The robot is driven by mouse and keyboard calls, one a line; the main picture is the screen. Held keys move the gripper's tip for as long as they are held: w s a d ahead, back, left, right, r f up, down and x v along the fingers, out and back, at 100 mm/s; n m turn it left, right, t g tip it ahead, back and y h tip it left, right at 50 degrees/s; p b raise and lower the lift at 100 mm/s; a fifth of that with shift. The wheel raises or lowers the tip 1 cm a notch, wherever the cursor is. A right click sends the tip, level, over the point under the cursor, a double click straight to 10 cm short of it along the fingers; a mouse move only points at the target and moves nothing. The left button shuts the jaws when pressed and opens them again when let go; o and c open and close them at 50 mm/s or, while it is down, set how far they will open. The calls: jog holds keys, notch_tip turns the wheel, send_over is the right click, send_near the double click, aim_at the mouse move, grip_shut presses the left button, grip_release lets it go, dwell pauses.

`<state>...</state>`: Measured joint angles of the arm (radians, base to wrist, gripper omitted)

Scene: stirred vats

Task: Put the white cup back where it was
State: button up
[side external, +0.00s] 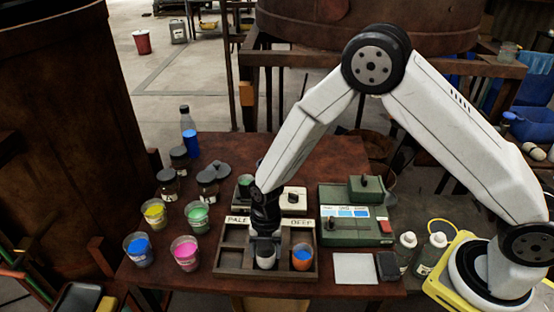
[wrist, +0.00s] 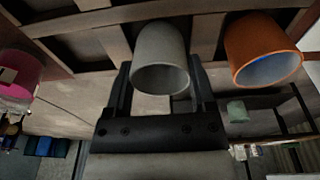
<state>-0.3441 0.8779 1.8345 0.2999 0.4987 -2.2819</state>
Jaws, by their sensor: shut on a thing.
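The white cup (wrist: 160,60) is between the two fingers of my gripper (wrist: 160,95) in the wrist view, and my gripper is shut on it. In the side view the white cup (side external: 265,258) shows below my gripper (side external: 265,236), at the front middle of a dark wooden rack (side external: 230,271) with several compartments. An orange cup (side external: 302,258) with a blue inside stands in the compartment to its right. I cannot tell whether the white cup touches the rack floor. The rack's back edge carries the labels PALE and DEEP.
Cups of blue (side external: 138,250), pink (side external: 186,252), yellow (side external: 154,214) and green (side external: 198,216) paint stand left of the rack. A green device (side external: 350,225) stands to its right, with a white pad (side external: 355,268) in front. Dark jars (side external: 207,186) stand behind.

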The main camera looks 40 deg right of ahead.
aim_at(267, 253)
jog(key=shift+f, duration=0.15)
jog(key=o, duration=1.2)
jog(key=r, duration=0.4)
jog(key=d+r, duration=0.1)
jog(key=r, duration=0.3)
jog(key=w+r, duration=0.1)
jog(key=r, duration=0.3)
jog(key=shift+d+r, duration=0.15)
jog(key=shift+d, duration=0.05)
jog(key=shift+d, duration=0.1)
